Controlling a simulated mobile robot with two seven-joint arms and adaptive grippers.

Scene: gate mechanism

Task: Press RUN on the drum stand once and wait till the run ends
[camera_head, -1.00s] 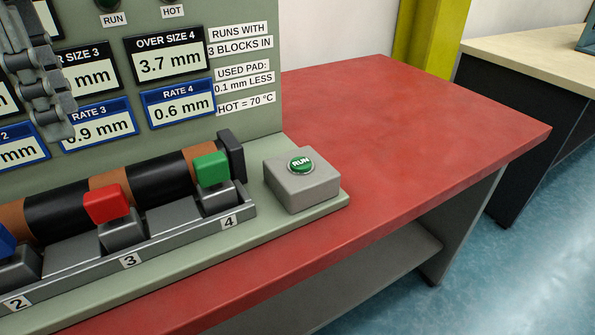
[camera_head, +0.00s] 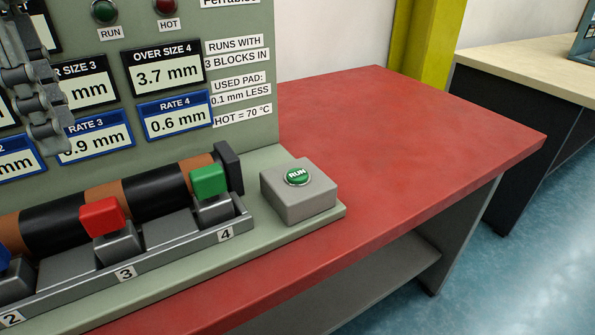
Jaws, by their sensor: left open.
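The green RUN button (camera_head: 297,176) sits on top of a grey box (camera_head: 303,203) at the right end of the drum stand (camera_head: 262,225). Nothing touches the button. The drum (camera_head: 119,202), with black and brown bands, lies along the stand. A green block (camera_head: 209,181) is at position 4 and a red block (camera_head: 101,217) at position 3; a blue block shows partly at the left edge. My left gripper (camera_head: 48,135) hangs at the upper left in front of the panel, open, apart from the button. My right gripper is not in view.
The panel (camera_head: 245,130) shows OVER SIZE 4 at 3.7 mm and RATE 4 at 0.6 mm. A RUN lamp (camera_head: 104,11) looks dark green and a HOT lamp (camera_head: 167,6) dark red. The red table top (camera_head: 400,130) right of the stand is clear.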

